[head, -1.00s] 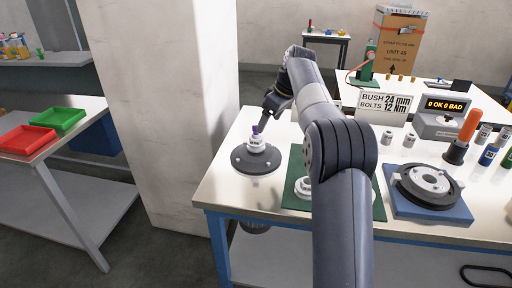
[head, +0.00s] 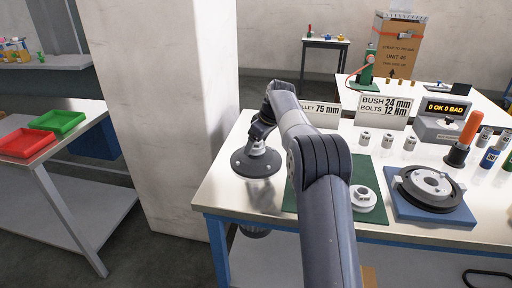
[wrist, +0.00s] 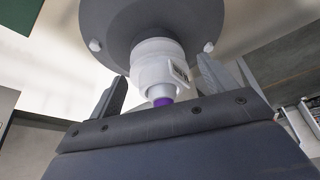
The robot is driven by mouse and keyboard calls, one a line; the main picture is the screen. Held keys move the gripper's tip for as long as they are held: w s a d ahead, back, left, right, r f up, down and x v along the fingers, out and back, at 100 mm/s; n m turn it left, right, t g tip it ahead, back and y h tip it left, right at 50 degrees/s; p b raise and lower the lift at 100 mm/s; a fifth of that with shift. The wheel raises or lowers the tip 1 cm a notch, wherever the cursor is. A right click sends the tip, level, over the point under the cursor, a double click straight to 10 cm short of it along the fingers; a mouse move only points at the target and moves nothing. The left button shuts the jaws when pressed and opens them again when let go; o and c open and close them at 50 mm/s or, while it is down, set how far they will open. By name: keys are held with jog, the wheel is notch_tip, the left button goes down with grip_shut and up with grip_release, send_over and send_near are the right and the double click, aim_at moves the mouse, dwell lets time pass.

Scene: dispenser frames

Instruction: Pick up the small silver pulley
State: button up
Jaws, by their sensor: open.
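A pale silver, stepped, pulley-like part (head: 363,198) lies on the green mat (head: 373,169) in the head view. My arm covers the mat's middle, so any other part there is hidden. My gripper (head: 258,147) is left of the mat, low over a dark grey round base (head: 245,163). The cylinder stands on the grey base (wrist: 110,30). I cannot tell whether the fingers touch it.
Right of the mat, a dark ring fixture (head: 430,187) sits on a blue plate (head: 433,213). Several small silver cylinders (head: 387,140) stand behind the mat, near signs (head: 384,107). An orange-handled tool (head: 465,135) stands at right. A white pillar (head: 165,110) rises left of the table.

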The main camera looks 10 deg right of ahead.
jog(key=shift+c, duration=0.6)
jog(key=c, duration=1.2)
jog(key=shift+o, duration=0.2)
jog(key=shift+r, duration=0.1)
notch_tip(320, 180, up, 19)
jog(key=p, duration=0.9)
notch_tip(320, 180, up, 10)
jog(key=p, duration=1.2)
dwell(1.6)
